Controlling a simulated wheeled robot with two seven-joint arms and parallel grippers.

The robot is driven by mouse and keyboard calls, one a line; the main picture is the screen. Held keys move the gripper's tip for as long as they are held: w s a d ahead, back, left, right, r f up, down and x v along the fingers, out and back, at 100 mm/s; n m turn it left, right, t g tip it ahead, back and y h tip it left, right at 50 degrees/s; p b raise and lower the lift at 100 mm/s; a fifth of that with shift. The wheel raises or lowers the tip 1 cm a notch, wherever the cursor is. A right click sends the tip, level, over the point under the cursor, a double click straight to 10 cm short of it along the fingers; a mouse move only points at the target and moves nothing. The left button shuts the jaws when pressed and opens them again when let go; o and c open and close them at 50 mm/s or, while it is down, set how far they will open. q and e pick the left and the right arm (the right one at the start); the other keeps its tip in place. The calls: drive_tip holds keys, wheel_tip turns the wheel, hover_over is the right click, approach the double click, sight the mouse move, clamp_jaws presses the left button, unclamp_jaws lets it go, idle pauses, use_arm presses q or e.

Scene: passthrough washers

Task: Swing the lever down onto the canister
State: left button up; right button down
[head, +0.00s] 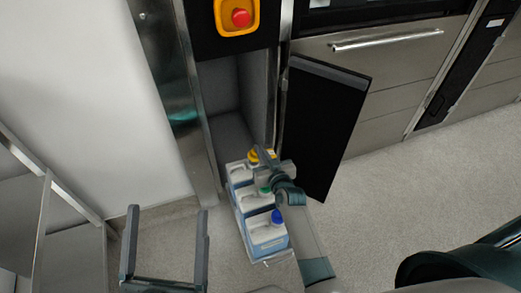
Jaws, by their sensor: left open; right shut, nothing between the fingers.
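Several white-and-blue canisters stand in a row on a pulled-out tray (279,257) in front of an open cabinet. The nearest canister (265,235) has a blue cap; the middle one (251,202) has a green cap, and the far one (240,173) a yellow cap. My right gripper (258,150) is shut and empty over the far canister, by the yellow cap. Its wrist covers part of the middle canister. I cannot make out a lever; it may be hidden behind this gripper. My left gripper (168,211) is open and empty, left of the canisters.
The black cabinet door (322,125) stands open to the right of the canisters. A red button on a yellow plate (238,16) is above the opening. A metal frame (50,195) stands at the left. The floor (400,195) at right is clear.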

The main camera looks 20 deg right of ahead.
use_arm(q)
drive_tip(key=a+f+g+y+p, duration=0.2)
drive_tip(key=f+g, duration=0.4)
drive_tip(key=f, duration=0.3)
drive_tip(key=s+a+f+g+y+p, duration=0.1)
drive_tip(key=f+g+p, duration=0.3)
drive_tip(key=f, duration=0.6)
drive_tip(key=shift+s+a+f+n+g+y, duration=0.2)
drive_tip(key=shift+s+a+n+g+y, duration=0.15)
drive_tip(key=shift+g+y, duration=0.6)
use_arm(e)
drive_tip(key=s+d+r, duration=0.2)
drive_tip(key=s+r, duration=0.4)
drive_tip(key=s, duration=0.3)
drive_tip(key=shift+s+d, duration=0.15)
drive_tip(key=shift+s, duration=0.2)
use_arm(q)
drive_tip(key=shift+w+g+h, duration=0.1)
drive_tip(key=shift+g+h, duration=0.15)
use_arm(e)
drive_tip(key=shift+r, duration=0.1)
